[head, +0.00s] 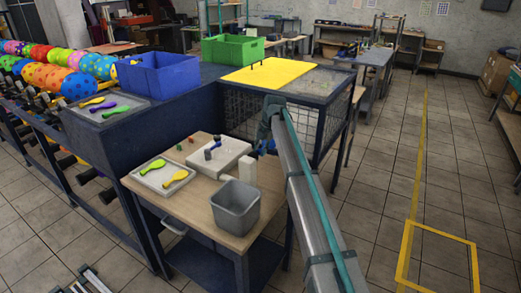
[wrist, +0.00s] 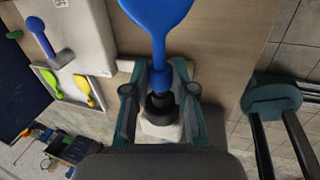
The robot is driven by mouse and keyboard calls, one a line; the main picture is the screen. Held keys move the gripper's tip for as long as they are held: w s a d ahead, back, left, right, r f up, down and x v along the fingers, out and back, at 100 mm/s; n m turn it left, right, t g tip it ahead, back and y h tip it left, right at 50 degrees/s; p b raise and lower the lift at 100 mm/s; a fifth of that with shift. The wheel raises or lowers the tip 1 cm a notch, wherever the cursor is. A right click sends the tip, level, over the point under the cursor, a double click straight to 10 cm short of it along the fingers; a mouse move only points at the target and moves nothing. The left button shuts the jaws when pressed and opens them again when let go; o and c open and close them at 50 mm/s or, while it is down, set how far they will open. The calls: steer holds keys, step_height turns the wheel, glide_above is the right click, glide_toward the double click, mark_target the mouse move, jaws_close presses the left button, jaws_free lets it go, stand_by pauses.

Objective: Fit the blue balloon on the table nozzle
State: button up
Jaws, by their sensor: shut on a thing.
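My gripper (wrist: 160,75) is shut on the neck of the blue balloon (wrist: 157,14), whose round part points away beyond the fingertips in the wrist view. A black tapered part (wrist: 160,106), perhaps the nozzle, shows between the fingers over a white block. I cannot tell whether the balloon's mouth is around it or only beside it. In the head view my gripper (head: 268,128) is above the right side of the wooden table, close to the upright white block (head: 247,171). The arm hides part of this place, and only a little of the blue balloon (head: 262,147) shows.
A white box (head: 232,150) with a grey and blue part stands on the wooden table (head: 150,190). Left of it is a tray (head: 143,178) with yellow and green balloons. A grey bin (head: 236,208) stands at the front. Blue and green crates are behind.

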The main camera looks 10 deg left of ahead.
steer(key=shift+s+a, duration=0.25)
steer(key=shift+s, duration=0.35)
stand_by(0.6)
steer(key=o, duration=0.8)
steer(key=p+v, duration=0.3)
steer(key=v, duration=0.6)
stand_by(0.4)
